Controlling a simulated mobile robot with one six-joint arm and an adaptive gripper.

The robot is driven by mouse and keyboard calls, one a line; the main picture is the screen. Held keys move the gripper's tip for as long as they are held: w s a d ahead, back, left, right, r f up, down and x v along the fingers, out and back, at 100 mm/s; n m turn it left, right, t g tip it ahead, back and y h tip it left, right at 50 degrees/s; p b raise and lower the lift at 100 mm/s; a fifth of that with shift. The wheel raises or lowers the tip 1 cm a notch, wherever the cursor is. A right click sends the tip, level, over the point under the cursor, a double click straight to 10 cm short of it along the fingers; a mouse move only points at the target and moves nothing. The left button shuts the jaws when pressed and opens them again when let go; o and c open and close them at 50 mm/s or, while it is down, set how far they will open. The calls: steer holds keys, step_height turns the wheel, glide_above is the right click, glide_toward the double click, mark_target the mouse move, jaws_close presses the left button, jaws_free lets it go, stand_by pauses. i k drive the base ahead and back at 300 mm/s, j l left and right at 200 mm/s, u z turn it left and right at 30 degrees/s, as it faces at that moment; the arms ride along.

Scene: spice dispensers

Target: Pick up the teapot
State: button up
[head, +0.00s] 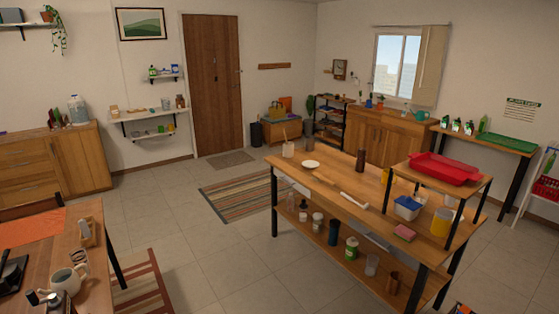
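A cream, rounded pot (67,281) stands on the wooden table at the lower left. It looks like the teapot or a large mug; at this size I cannot tell which. A small teal vessel (421,115) sits far off at the right end of the wooden cabinet by the window. It could also be a teapot or a watering can. My gripper is not in view, and nothing in the frame is clearly part of my arm.
The left table (100,290) also holds dark and metallic items near the pot. A long workbench (318,180) with a red tray (445,168) on its raised shelf stands at centre right. Tiled floor (185,245) lies open between them, with striped rugs (240,197).

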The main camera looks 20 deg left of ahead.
mark_target(66, 278)
steer(key=i+j+u, duration=0.2)
steer(key=u, duration=0.25)
steer(key=i+j+u, duration=0.1)
steer(key=i+u, duration=0.75)
steer(key=i+l+u, duration=0.1)
steer(key=i+u, duration=0.15)
steer(key=u, duration=0.2)
steer(key=i+l+u, duration=0.2)
steer(key=u, duration=0.25)
steer(key=i+l+u, duration=0.2)
steer(key=i+u, duration=0.3)
steer(key=i+l+u, duration=0.3)
steer(key=u, duration=0.2)
steer(key=i+l+u, duration=0.3)
steer(key=l+u, duration=0.15)
steer(key=i+l+u, duration=0.2)
steer(key=l+u, duration=0.8)
steer(key=l, duration=0.15)
steer(key=i+l, duration=0.05)
